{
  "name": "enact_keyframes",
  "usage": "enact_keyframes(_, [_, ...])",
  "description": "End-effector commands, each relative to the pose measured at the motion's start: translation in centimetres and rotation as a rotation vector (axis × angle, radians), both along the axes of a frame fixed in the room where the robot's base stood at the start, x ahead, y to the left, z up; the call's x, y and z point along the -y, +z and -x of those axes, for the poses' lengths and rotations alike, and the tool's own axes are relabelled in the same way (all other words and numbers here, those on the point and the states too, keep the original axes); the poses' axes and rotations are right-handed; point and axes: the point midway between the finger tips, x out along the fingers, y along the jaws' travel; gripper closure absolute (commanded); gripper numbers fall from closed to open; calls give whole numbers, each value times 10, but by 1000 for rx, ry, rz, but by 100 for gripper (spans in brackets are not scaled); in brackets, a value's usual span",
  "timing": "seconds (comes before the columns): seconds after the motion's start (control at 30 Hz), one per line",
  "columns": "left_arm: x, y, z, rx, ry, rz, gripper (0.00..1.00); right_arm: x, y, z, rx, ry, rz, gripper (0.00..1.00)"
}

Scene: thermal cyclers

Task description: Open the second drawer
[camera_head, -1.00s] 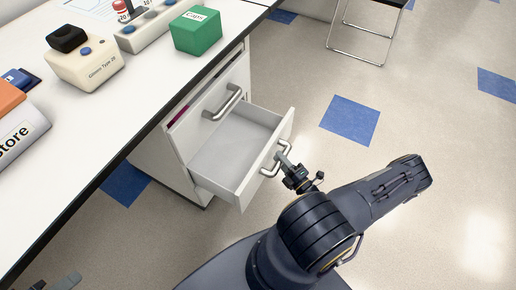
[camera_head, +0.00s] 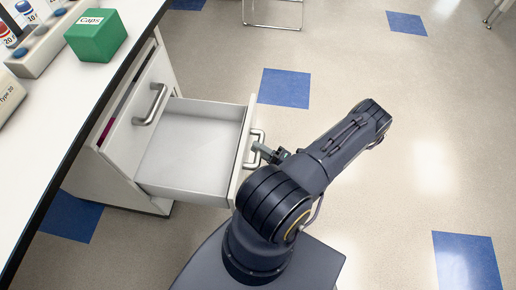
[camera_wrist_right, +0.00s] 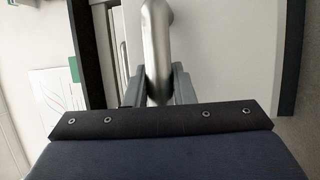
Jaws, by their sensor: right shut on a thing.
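The second drawer (camera_head: 190,160) of the white cabinet (camera_head: 100,182) under the bench stands pulled out, and its inside looks empty. Its metal handle (camera_head: 256,150) is on the front panel, facing right. My right gripper (camera_head: 262,151) is at this handle. In the right wrist view the handle (camera_wrist_right: 157,45) runs between the two fingers of my right gripper (camera_wrist_right: 158,88), which are shut on it. The upper drawer's handle (camera_head: 152,104) is free, and that drawer shows a narrow gap at its top. My left gripper is out of view.
The white bench top (camera_head: 60,110) with a dark edge lies above the cabinet. On it stand a green "Caps" box (camera_head: 96,38) and a rack with bottles (camera_head: 40,45). The floor (camera_head: 400,180) to the right is clear. A chair's legs (camera_head: 272,24) show at the far top.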

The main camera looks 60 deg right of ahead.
Motion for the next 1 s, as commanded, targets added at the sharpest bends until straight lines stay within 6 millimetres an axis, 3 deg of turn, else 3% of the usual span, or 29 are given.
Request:
enact_keyframes(0.03, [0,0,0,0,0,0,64,1,0,0,-1,-2,2,75])
enact_keyframes(0.2, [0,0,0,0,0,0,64,1,0,0,-1,-1,2,56])
enact_keyframes(0.53, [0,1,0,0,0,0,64,1,-1,5,-2,-2,1,56])
enact_keyframes(1.0, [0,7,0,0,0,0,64,0,-13,71,-2,-2,2,56])
